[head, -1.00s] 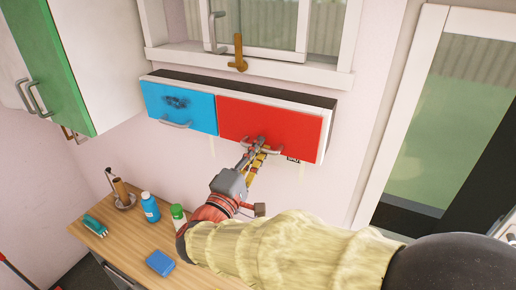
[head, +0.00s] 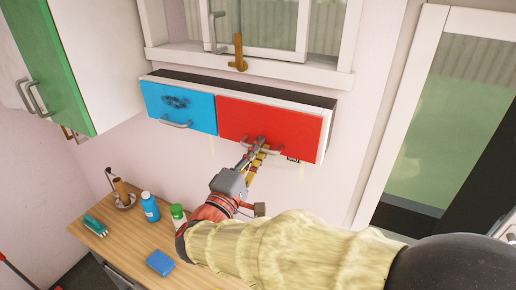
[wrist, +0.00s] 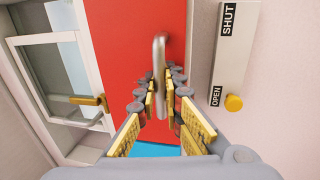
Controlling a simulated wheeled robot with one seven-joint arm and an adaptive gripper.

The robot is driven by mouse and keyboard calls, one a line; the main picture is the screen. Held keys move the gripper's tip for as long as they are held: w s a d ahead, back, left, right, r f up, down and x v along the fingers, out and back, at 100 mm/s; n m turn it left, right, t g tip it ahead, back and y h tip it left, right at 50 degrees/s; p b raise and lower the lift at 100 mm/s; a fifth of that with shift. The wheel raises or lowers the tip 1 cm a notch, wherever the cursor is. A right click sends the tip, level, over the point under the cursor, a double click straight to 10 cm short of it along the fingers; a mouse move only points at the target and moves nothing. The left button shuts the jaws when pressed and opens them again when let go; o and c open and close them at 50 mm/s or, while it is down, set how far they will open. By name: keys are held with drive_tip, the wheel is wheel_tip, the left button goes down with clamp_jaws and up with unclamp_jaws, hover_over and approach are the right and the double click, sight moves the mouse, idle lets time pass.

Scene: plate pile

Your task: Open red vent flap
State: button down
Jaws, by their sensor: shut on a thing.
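The red vent flap (head: 272,119) is the right-hand front of a white wall box below the window. It looks closed, flush with the box. Its metal bar handle (head: 275,150) runs along its lower edge. My gripper (head: 259,143) is at that handle, reaching up from below. In the wrist view the flap (wrist: 134,40) fills the middle. The handle (wrist: 160,60) passes between the fingers of my gripper (wrist: 163,85), which is shut on it. The fingers hide part of the handle.
A blue flap (head: 180,107) with its own handle sits left of the red one. A panel marked SHUT and OPEN (wrist: 230,55) has a yellow knob (wrist: 234,103). Bottles and a blue block (head: 160,262) stand on the wooden counter (head: 125,248) below. A green cabinet door (head: 38,60) is at left.

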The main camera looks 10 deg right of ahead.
drive_tip(key=shift+s, duration=0.1)
drive_tip(key=s+r+g+y+p, duration=0.1)
drive_tip(key=s+a+r+g+y+p, duration=0.1)
drive_tip(key=g+p, duration=0.1)
drive_tip(key=s+a+r+g+y+p, duration=0.1)
drive_tip(key=r+p, duration=0.1)
drive_tip(key=shift+s+a+g, duration=0.25)
drive_tip(key=shift+s+g, duration=0.05)
drive_tip(key=shift+g, duration=0.1)
drive_tip(key=shift+s+a+r+g+y+p, duration=0.2)
drive_tip(key=shift+s+r+g+y+p, duration=0.15)
drive_tip(key=shift+r+g+p, duration=0.15)
drive_tip(key=shift+s+a+r+g+y+p, duration=0.2)
drive_tip(key=shift+r+g+y+p, duration=0.1)
drive_tip(key=shift+r+g+p, duration=0.2)
drive_tip(key=shift+s+a+r+g+y+p, duration=0.15)
drive_tip(key=shift+s+r+g+y+p, duration=0.25)
drive_tip(key=shift+r, duration=0.2)
drive_tip(key=shift+w, duration=0.1)
drive_tip(key=c, duration=2.2)
unclamp_jaws()
